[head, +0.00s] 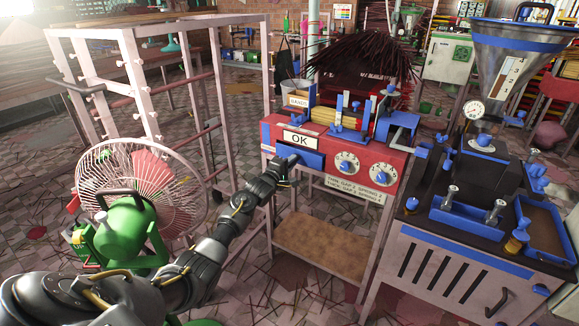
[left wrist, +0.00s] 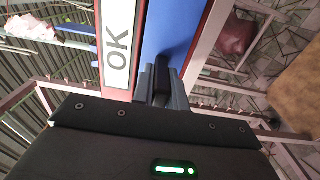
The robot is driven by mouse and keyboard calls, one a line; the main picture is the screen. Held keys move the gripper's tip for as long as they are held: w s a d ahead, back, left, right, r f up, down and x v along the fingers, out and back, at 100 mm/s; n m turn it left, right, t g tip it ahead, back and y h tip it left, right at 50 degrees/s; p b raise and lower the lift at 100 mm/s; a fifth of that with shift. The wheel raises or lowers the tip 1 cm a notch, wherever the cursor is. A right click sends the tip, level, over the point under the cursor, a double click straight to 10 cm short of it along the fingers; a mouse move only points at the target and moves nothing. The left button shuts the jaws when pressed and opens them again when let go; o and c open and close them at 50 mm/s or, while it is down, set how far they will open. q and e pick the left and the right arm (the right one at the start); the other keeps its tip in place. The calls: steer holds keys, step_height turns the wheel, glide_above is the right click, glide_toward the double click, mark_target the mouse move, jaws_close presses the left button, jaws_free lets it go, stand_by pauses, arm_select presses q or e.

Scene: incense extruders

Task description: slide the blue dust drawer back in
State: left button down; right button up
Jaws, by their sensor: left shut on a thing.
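The blue dust drawer (head: 312,159) is in the front of the red machine (head: 376,157), just below the white OK plate (head: 299,139). In the left wrist view its blue face (left wrist: 172,28) lies beside the OK plate (left wrist: 117,45). My left gripper (head: 291,164) reaches the drawer's front from the left. In the left wrist view its fingers (left wrist: 161,84) are shut on a dark piece at the blue face, apparently the drawer's handle, which they mostly hide. I cannot tell how far the drawer stands out. My right gripper is not in view.
A green fan with a wire guard (head: 150,190) stands left of my left arm. A pale rack (head: 160,90) is behind it. The machine's open lower shelf (head: 322,247) is below the drawer. A dark bench with a metal funnel (head: 520,50) stands at the right.

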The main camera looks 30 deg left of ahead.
arm_select(q)
steer(key=shift+w+b, duration=0.55)
steer(key=shift+w, duration=0.15)
jaws_free()
steer(key=shift+s+r+p, duration=0.15)
steer(key=shift+s+p, duration=0.6)
steer(key=shift+p, duration=0.35)
steer(key=s+p, duration=0.9)
steer(key=shift+s+d, duration=0.15)
steer(key=shift+s, duration=0.15)
stand_by(0.7)
